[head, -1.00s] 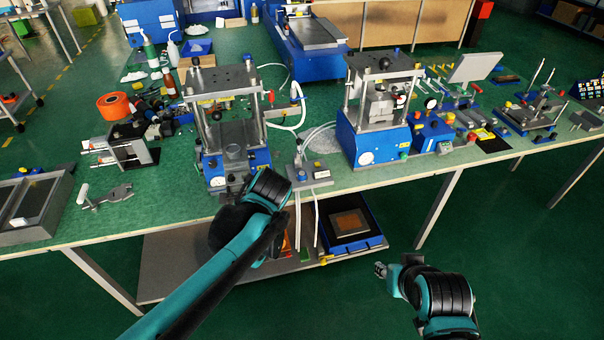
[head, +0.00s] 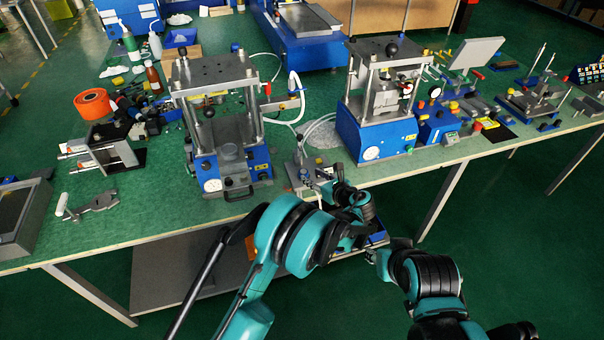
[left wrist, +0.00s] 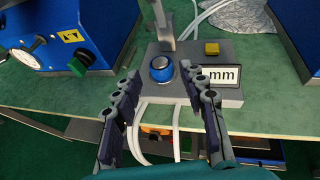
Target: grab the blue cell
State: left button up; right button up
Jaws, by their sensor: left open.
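The blue cell (left wrist: 161,68), a short cylinder with a blue band and a shiny metal top, stands upright on a grey gauge block (left wrist: 222,87) in the left wrist view. In the head view it is small, on the block near the bench's front edge. My left gripper (left wrist: 160,80) is open, its two fingers reaching toward the cell from the near side, with nothing between them. The fingers appear to either side of the cell, apart from it. In the head view my left gripper (head: 328,179) is beside the block. My right gripper (head: 374,257) is low, in front of the bench.
A press (head: 222,120) stands left of the block and a second press (head: 380,100) right of it. A display marked "mm" (left wrist: 219,74) and a yellow button (left wrist: 211,48) sit on the block. A thin post rises behind the cell. Tubes hang over the bench edge.

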aim_at(304, 172)
pick_arm(q)
jog(key=b+x, duration=0.1)
jog(key=x, duration=0.1)
jog(key=b+x, duration=0.1)
jog(key=x, duration=0.2)
jog(key=shift+w+a+f, duration=0.15)
jog(key=shift+f, duration=0.2)
jog(key=shift+w+a, duration=0.1)
jog(key=shift+w, duration=0.1)
jog(key=shift+r, duration=0.1)
grip_shut()
jog(key=shift+r, duration=0.15)
